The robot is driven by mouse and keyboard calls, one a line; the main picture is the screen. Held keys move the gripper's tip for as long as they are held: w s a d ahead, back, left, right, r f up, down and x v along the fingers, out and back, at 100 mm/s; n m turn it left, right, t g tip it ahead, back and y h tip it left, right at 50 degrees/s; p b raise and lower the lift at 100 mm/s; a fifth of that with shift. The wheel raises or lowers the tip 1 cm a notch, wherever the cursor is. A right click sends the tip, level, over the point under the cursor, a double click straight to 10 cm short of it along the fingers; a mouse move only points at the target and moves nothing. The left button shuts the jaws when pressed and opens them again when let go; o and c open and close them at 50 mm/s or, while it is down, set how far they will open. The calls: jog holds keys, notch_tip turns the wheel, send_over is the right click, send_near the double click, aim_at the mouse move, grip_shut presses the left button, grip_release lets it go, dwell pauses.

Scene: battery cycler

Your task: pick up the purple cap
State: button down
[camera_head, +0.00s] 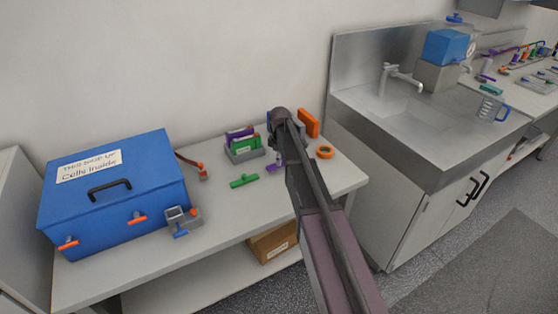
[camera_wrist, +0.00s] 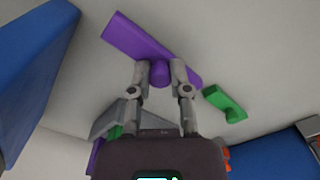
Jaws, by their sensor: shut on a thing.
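The purple cap (camera_wrist: 135,40) is a long flat purple bar with a round knob (camera_wrist: 160,72), seen in the wrist view. My gripper (camera_wrist: 160,75) has its two fingertips closed on either side of the knob. In the head view a small part of the purple cap (camera_head: 271,168) shows on the bench beside my arm, which hides the rest of it and my fingertips. I cannot tell whether the cap touches the bench.
A green cap (camera_head: 243,181) lies close by on the bench (camera_head: 232,212). Behind it stands a grey holder (camera_head: 243,156) with purple and green pieces. A blue box (camera_head: 115,200) stands left; an orange ring (camera_head: 324,153) and orange block (camera_head: 309,122) are right.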

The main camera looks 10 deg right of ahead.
notch_tip(320, 180, up, 2)
jog(key=shift+p, duration=0.7)
jog(key=s, duration=0.5)
jog(key=s+r+p, duration=0.1)
jog(key=s, duration=1)
jog(key=shift+d+r, duration=0.15)
jog(key=shift+d, duration=0.05)
jog(key=shift+d, duration=0.1)
